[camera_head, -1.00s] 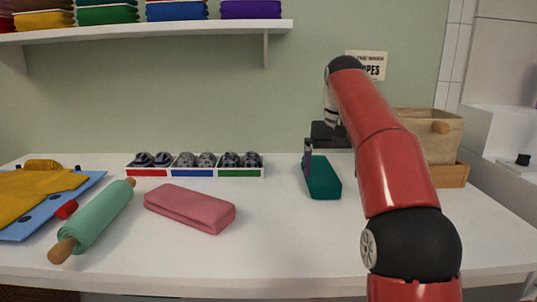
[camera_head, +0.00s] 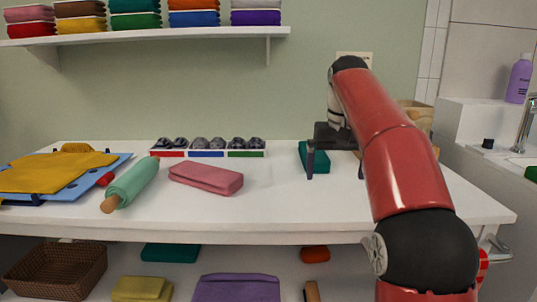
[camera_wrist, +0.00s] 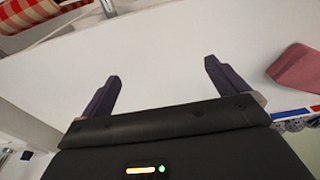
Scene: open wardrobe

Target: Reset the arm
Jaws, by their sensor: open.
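My gripper (camera_head: 335,172) hangs over the white countertop, left of my red arm in the head view. Its two dark fingers are apart with nothing held. A folded teal cloth (camera_head: 316,155) lies on the countertop behind the left finger, partly hidden by it. In the wrist view my gripper (camera_wrist: 163,82) is open, with only bare white countertop (camera_wrist: 160,50) between its fingers.
A folded pink cloth (camera_head: 206,177), green rolling pin (camera_head: 132,183) and yellow cloth (camera_head: 55,174) lie to the left. A tray of dark rolled items (camera_head: 208,153) stands behind. Below, a lower shelf holds a wicker basket (camera_head: 60,270) and a purple cloth (camera_head: 236,288).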

